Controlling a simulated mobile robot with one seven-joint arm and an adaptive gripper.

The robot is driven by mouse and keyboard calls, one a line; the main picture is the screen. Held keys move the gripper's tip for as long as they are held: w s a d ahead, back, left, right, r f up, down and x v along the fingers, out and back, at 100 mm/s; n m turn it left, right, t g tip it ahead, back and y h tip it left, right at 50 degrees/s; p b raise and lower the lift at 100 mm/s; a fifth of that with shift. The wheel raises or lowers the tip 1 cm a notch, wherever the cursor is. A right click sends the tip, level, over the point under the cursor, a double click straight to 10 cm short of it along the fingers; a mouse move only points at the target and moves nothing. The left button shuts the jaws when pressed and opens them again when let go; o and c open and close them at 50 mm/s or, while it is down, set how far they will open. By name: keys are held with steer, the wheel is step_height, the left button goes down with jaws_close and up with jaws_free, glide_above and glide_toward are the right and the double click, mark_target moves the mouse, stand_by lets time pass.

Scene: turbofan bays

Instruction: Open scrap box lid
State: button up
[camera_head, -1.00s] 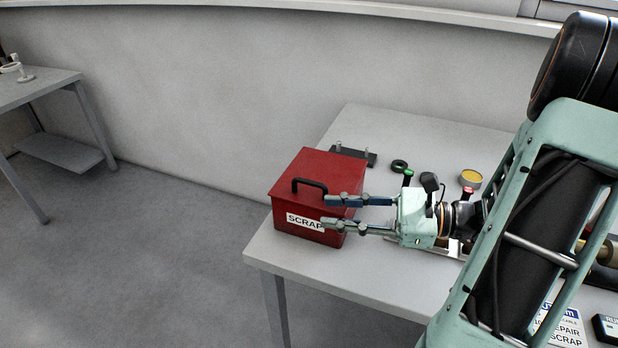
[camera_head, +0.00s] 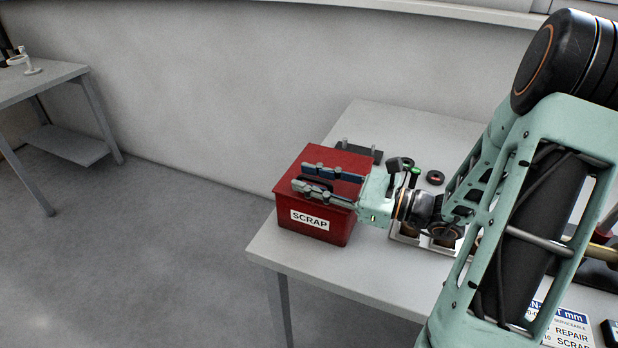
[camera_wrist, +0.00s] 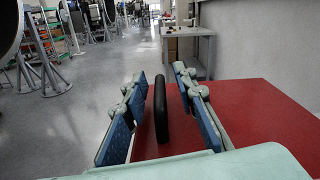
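The red scrap box (camera_head: 326,228) stands on the near left corner of the grey table, with a white SCRAP label on its front. Its red lid (camera_head: 316,155) is closed. The black lid handle (camera_wrist: 161,112) stands upright between the two fingers in the wrist view; in the head view the fingers mostly hide it. My gripper (camera_head: 312,178) is over the lid with its fingers open on either side of the handle. In the wrist view my gripper (camera_wrist: 163,105) shows gaps between each blue finger pad and the handle.
A dark fixture with pegs (camera_head: 360,153) lies behind the box, and a black ring (camera_head: 435,178) lies to its right. A metal tray (camera_head: 408,240) is under my wrist. A second table (camera_head: 45,85) stands at far left, across open floor.

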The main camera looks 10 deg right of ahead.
steer(key=shift+w+a, duration=0.15)
steer(key=shift+c, duration=0.3)
jaws_close()
steer(key=shift+r, duration=0.1)
